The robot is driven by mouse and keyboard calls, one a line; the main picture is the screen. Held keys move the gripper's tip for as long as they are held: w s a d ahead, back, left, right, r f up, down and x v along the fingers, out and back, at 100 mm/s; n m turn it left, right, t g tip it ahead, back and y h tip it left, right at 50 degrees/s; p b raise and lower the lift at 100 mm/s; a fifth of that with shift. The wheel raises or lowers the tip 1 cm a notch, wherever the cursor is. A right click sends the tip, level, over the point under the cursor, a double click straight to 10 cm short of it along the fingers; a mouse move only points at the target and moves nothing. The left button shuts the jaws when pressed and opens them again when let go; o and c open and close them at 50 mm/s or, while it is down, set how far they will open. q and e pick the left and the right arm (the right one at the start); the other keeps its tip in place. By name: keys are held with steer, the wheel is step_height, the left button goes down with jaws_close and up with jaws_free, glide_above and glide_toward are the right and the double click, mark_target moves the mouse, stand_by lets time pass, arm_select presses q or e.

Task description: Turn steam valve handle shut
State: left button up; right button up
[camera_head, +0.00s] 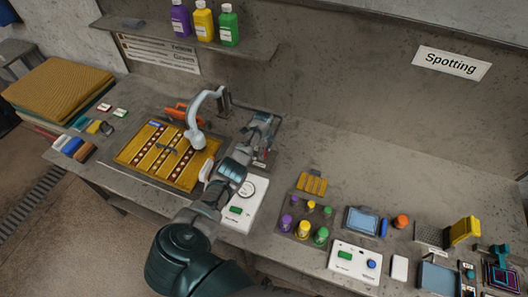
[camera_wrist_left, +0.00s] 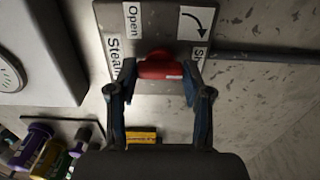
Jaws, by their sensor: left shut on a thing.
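The steam valve has a red handle (camera_wrist_left: 160,68) on a grey plate (camera_wrist_left: 170,22), seen in the left wrist view. The plate carries an "Open" label, a curved arrow and partly hidden "Steam" and "S" labels. My left gripper (camera_wrist_left: 159,78) is shut on the red handle, with one finger on each side of it. In the head view my left gripper (camera_head: 262,124) reaches over the plate behind the white box, and the arm hides most of the handle. The handle's exact angle is hard to tell. My right gripper does not show.
A white box with a dial (camera_head: 240,212) stands in front of the valve. A patterned rug piece (camera_head: 135,150) lies under a curved pale spout (camera_head: 197,125) to the left. A tray of small bottles (camera_head: 288,232) stands to the right. The rear right counter is clear.

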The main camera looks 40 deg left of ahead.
arm_select(q)
steer(key=shift+w+a+r, duration=0.1)
steer(key=shift+a+r, duration=0.05)
steer(key=o, duration=1.2)
steer(key=shift+c, duration=0.2)
steer(key=shift+a, duration=0.1)
step_height(320, 180, up, 12)
steer(key=shift+f, duration=0.25)
steer(key=shift+f, duration=0.1)
